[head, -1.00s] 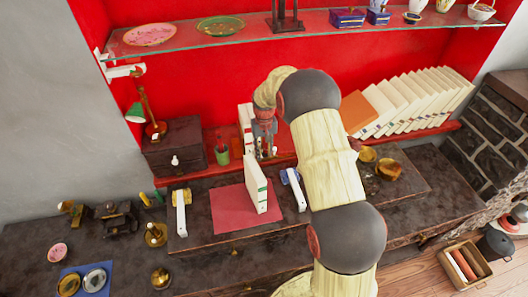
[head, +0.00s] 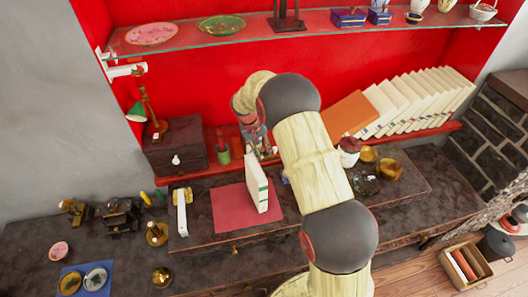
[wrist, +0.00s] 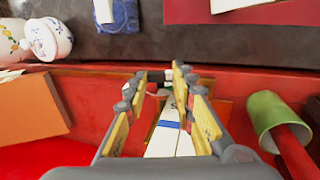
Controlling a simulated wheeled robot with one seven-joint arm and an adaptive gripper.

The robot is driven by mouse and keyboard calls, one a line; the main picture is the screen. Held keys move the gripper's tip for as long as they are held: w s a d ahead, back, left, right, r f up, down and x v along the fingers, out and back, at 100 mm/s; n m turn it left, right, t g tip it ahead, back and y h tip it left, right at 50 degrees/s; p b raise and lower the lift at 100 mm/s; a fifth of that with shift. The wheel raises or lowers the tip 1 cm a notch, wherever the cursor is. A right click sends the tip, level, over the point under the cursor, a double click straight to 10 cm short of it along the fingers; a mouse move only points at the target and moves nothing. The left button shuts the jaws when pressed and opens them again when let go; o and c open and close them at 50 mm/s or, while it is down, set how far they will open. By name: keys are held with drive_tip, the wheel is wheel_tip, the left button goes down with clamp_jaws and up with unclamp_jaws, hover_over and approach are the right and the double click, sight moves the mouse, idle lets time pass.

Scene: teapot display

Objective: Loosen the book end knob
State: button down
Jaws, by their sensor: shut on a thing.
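My gripper (head: 262,146) is at the red ledge below the red wall, beside the green cup. A white book spine with a blue band (wrist: 166,130) shows between the fingers, with reddish-brown parts on either side. In the head view my arm and gripper hide the book end.
A green cup (wrist: 266,112) with a red thing in it stands close on the right in the wrist view. An orange book (head: 349,113) leans beside a row of white books (head: 415,100). A glass shelf (head: 290,29) is above.

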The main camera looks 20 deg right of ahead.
drive_tip(key=c, duration=1.5)
unclamp_jaws()
drive_tip(key=v, duration=1.2)
